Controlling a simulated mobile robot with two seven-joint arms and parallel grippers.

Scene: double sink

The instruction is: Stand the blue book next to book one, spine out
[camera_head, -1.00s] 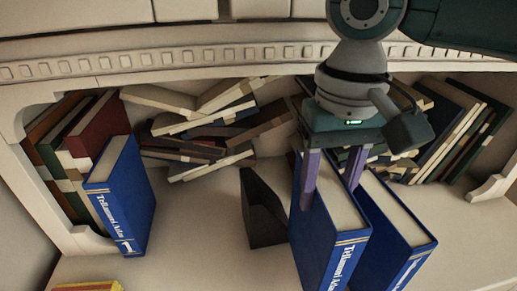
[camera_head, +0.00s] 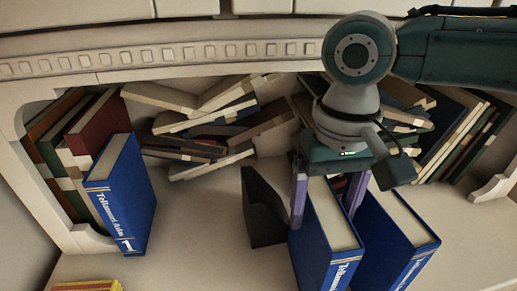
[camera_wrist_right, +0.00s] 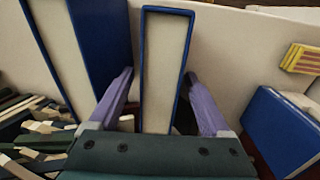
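Blue book one (camera_head: 120,195), with a 1 on its spine, stands at the left against older books; its spine faces out. A second blue book (camera_head: 325,225) stands right of centre, page edges up and lettered spine facing front. A third blue book (camera_head: 398,225) stands close to its right. Their volume numbers are not visible. My right gripper (camera_head: 327,208) is open around the middle book's far end, one finger on each side. The right wrist view shows small gaps between the fingers and this book (camera_wrist_right: 166,70). My left gripper is not in view.
A dark bookend (camera_head: 262,210) stands just left of the middle book. A heap of books (camera_head: 205,130) lies behind, and leaning books (camera_head: 465,130) fill the back right. A yellow-red book (camera_head: 88,286) lies at the front left. The surface between book one and the bookend is clear.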

